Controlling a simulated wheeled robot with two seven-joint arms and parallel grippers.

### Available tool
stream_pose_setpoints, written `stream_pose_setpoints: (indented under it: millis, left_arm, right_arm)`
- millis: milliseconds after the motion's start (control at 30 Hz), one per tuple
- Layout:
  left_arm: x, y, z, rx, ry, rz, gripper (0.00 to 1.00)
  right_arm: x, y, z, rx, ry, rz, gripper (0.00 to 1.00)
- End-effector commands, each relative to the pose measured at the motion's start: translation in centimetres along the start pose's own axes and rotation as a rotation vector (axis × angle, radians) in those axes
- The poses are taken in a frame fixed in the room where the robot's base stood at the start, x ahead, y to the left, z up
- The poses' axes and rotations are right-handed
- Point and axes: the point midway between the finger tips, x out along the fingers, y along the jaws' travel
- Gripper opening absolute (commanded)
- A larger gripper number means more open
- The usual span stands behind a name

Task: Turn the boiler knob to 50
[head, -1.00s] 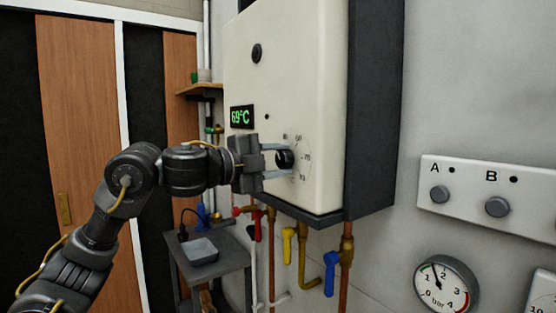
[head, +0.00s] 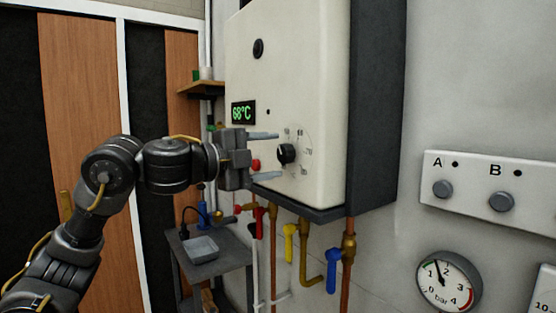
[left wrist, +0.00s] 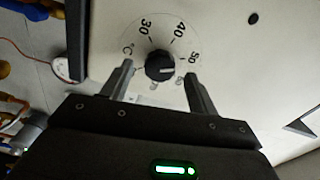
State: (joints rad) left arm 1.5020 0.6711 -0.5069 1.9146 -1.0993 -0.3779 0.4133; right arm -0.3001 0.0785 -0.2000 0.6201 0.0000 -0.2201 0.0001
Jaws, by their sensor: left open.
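The boiler (head: 290,90) is a white box on the wall. Its black knob (head: 286,153) sits low on the front, inside a ring of printed numbers. In the left wrist view the knob (left wrist: 159,66) has a white mark pointing right, just below the 50 label. The green display (head: 243,112) reads 68°C. My left gripper (head: 269,156) is open and empty, just left of the knob, with its fingers pointing at the boiler front. In the left wrist view its fingertips (left wrist: 157,72) are on either side of the knob, apart from it. My right gripper is not in view.
Pipes with red (head: 258,222), yellow (head: 289,243) and blue (head: 332,270) valve handles hang below the boiler. A panel with buttons A and B (head: 490,192) and a pressure gauge (head: 447,282) are at right. A small grey table (head: 230,253) stands at lower left.

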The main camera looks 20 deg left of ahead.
Motion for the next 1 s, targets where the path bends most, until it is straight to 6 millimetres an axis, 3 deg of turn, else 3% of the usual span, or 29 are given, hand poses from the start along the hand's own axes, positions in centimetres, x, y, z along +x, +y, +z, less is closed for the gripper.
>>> stream_pose_setpoints:
  millis: [200, 400, 1000]
  left_arm:
    - [-4.5, 0.2, 0.2, 0.003, -0.003, -0.004, 0.60]
    - [-7.1, 0.1, 0.1, 0.000, -0.001, -0.003, 0.60]
    - [-7.7, 0.0, 0.1, -0.002, 0.000, -0.001, 0.60]
  right_arm:
    - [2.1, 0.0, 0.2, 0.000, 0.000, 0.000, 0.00]
    - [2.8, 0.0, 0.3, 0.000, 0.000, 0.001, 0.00]
    - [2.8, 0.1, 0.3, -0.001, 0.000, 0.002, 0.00]
